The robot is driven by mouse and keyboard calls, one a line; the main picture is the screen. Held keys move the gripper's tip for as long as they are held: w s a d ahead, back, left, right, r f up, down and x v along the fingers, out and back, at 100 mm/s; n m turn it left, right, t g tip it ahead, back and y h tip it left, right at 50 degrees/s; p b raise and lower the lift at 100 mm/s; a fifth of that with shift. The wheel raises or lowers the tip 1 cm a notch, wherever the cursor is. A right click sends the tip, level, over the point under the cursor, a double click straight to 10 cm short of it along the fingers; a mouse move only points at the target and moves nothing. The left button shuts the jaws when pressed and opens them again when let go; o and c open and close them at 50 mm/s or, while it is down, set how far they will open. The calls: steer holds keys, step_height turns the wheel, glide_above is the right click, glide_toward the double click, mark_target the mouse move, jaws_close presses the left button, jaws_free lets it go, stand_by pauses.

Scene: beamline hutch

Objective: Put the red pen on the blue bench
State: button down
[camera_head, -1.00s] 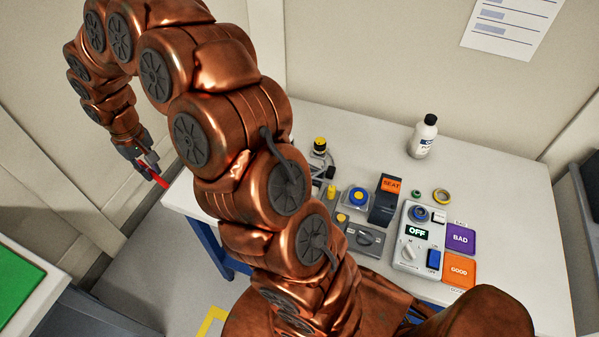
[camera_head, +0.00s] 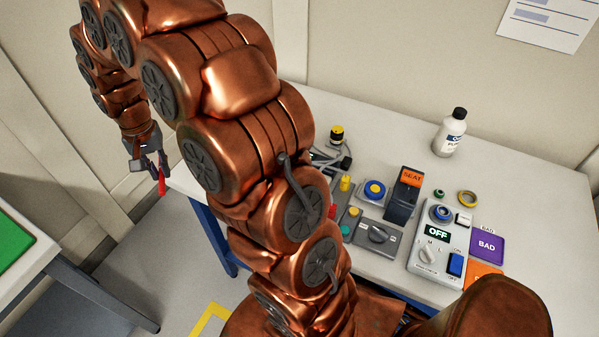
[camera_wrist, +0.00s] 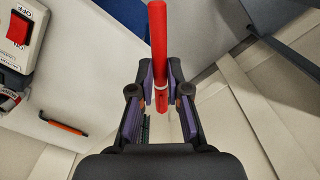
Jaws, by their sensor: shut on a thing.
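My gripper (camera_head: 148,163) is shut on the red pen (camera_head: 161,184) and holds it in the air, just left of the bench's left end in the head view. The pen hangs nearly upright there. In the wrist view the red pen (camera_wrist: 158,42) sticks out from between the fingers of my gripper (camera_wrist: 161,88). The blue bench (camera_head: 520,185) has a pale top and blue legs (camera_head: 212,238). My arm hides part of its left side.
Several control boxes, a switch box (camera_head: 427,258) and a white bottle (camera_head: 449,134) stand on the bench. Its back right top is clear. A second table with a green mat (camera_head: 12,243) is at left. The wrist view shows a red switch (camera_wrist: 18,28) and an orange-and-dark stick (camera_wrist: 62,126).

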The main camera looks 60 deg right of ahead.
steer(key=shift+s+d+f+m+b, duration=1.1)
steer(key=shift+f+m+b, duration=0.15)
steer(key=shift+m+b, duration=0.25)
steer(key=shift+s+d+f+m+b, duration=1.05)
steer(key=shift+f+m+b, duration=0.2)
steer(key=shift+m+b, duration=0.25)
steer(key=shift+s+d+f+m+b, duration=1.05)
steer(key=shift+f+m+b, duration=0.3)
steer(key=shift+b, duration=0.25)
steer(key=shift+r, duration=0.1)
steer(key=w+d+p, duration=0.1)
steer(key=w+d, duration=0.1)
steer(key=d, duration=0.2)
steer(key=w+d+f+p, duration=0.1)
steer(key=w+d, duration=0.2)
steer(key=d, duration=0.2)
steer(key=w+d+p, duration=0.1)
steer(key=w+d, duration=0.2)
steer(key=d, duration=0.1)
steer(key=shift+d+f, duration=0.2)
steer(key=shift+d, duration=0.1)
steer(key=shift+f+p, duration=0.65)
steer(key=shift+f, duration=1.15)
steer(key=shift+f, duration=0.2)
steer(key=c, duration=1.1)
jaws_free()
steer(key=shift+c, duration=0.2)
steer(key=shift+r, duration=0.1)
